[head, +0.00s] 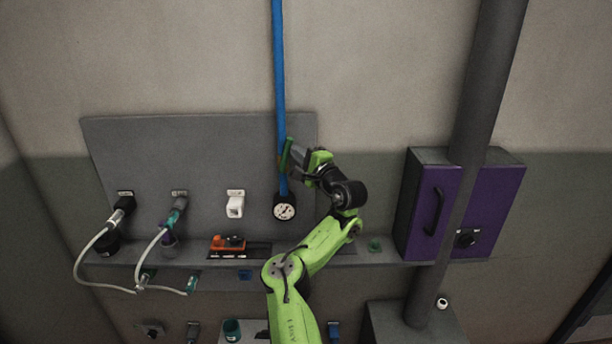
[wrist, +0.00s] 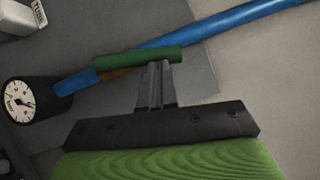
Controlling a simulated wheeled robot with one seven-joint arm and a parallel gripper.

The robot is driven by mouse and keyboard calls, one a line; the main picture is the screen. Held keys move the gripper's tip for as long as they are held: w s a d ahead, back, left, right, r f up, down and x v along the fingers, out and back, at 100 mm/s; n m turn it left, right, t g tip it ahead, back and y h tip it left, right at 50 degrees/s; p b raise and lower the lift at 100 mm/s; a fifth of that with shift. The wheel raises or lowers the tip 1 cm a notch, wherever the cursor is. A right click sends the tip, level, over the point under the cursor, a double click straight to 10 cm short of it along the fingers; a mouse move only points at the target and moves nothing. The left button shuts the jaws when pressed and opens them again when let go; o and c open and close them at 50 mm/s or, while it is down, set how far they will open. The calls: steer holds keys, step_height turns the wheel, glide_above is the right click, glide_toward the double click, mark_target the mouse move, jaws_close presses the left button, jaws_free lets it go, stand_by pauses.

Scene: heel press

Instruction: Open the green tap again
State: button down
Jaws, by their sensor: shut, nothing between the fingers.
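The green tap's lever (wrist: 140,58) shows in the wrist view as a green bar lying almost along the blue pipe (wrist: 220,22). In the head view the green lever (head: 285,155) stands nearly upright beside the blue pipe (head: 279,70), just left of my gripper. My gripper (wrist: 157,72) is shut and empty. Its fingertips are at the lever's lower edge in the wrist view; I cannot tell whether they touch it. A brownish valve body (wrist: 120,74) shows partly under the lever.
A round pressure gauge (head: 284,211) sits at the pipe's lower end. A white fitting (head: 235,204) and hose connectors (head: 176,207) are to its left. An orange tool (head: 228,243) lies on the shelf (head: 380,254). A purple cabinet (head: 462,212) and a grey column (head: 480,90) stand right.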

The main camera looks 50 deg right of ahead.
steer(key=shift+w+a+r+p, duration=0.5)
steer(key=shift+w+r+p, duration=0.05)
steer(key=shift+p, duration=0.1)
steer(key=shift+w, duration=0.1)
stand_by(0.3)
